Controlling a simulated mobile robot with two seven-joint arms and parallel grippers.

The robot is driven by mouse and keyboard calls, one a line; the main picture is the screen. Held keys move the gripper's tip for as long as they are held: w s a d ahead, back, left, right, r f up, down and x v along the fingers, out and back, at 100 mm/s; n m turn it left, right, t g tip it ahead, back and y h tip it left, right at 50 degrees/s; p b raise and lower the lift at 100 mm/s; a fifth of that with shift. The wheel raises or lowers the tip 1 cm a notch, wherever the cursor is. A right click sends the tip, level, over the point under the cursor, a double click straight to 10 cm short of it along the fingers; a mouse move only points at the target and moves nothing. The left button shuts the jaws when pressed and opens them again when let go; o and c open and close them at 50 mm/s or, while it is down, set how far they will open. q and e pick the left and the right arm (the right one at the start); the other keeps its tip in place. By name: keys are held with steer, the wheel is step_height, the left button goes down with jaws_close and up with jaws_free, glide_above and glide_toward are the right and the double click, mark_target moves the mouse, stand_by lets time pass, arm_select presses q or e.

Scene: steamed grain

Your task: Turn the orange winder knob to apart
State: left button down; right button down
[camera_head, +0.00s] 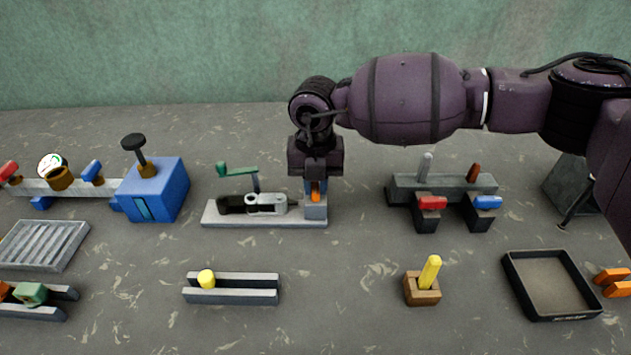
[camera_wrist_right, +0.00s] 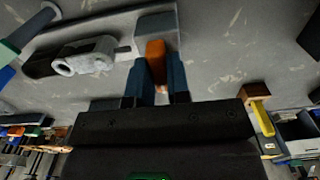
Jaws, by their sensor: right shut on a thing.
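The orange winder knob (camera_head: 316,196) stands at the right end of a light grey device base (camera_head: 240,219) in the head view. In the right wrist view the knob (camera_wrist_right: 156,58) is an upright orange piece between two blue fingers. My right gripper (camera_head: 316,186) points down from above and is shut on the knob. The same gripper (camera_wrist_right: 158,78) fills the lower middle of the wrist view. A black and light grey slide part (camera_head: 262,203) lies on the base, left of the knob, with a green-handled crank (camera_head: 238,170) behind it. My left gripper is not seen.
A blue box (camera_head: 160,190) with a black-topped lever stands to the left. A grey rack (camera_head: 445,186) with red and blue blocks stands to the right. In front are a rail with a yellow piece (camera_head: 206,279), a yellow peg (camera_head: 430,271) in a wooden block, and a black tray (camera_head: 548,310).

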steer(key=shift+r+n+p, duration=0.15)
steer(key=shift+n+p, duration=0.15)
steer(key=shift+n, duration=0.4)
steer(key=n+p, duration=0.1)
steer(key=n, duration=0.6)
steer(key=shift+n, duration=0.4)
steer(key=n, duration=0.2)
steer(key=shift+n, duration=3.3)
